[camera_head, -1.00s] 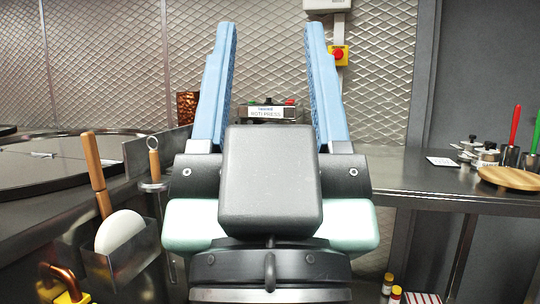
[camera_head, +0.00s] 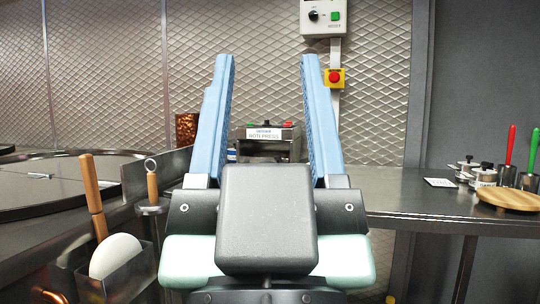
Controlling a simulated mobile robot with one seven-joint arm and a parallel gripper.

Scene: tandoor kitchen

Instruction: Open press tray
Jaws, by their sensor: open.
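The roti press (camera_head: 265,137) stands on the counter beyond my gripper, seen between the two fingers. It is a metal box with a labelled front, a green button and a red button on top. Its lower part and any press tray are largely hidden behind my gripper's body. My gripper (camera_head: 268,68) is in the middle of the view with its two blue fingers spread wide. Nothing is between them, and they appear apart from the press.
At left are a round tandoor top (camera_head: 40,185) and a metal holder (camera_head: 120,275) with wooden-handled tools. At right, a steel counter (camera_head: 410,200) carries a round wooden board (camera_head: 508,200), small jars and colored-handled tools. A control box (camera_head: 323,17) and red stop button (camera_head: 335,77) are on the wall.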

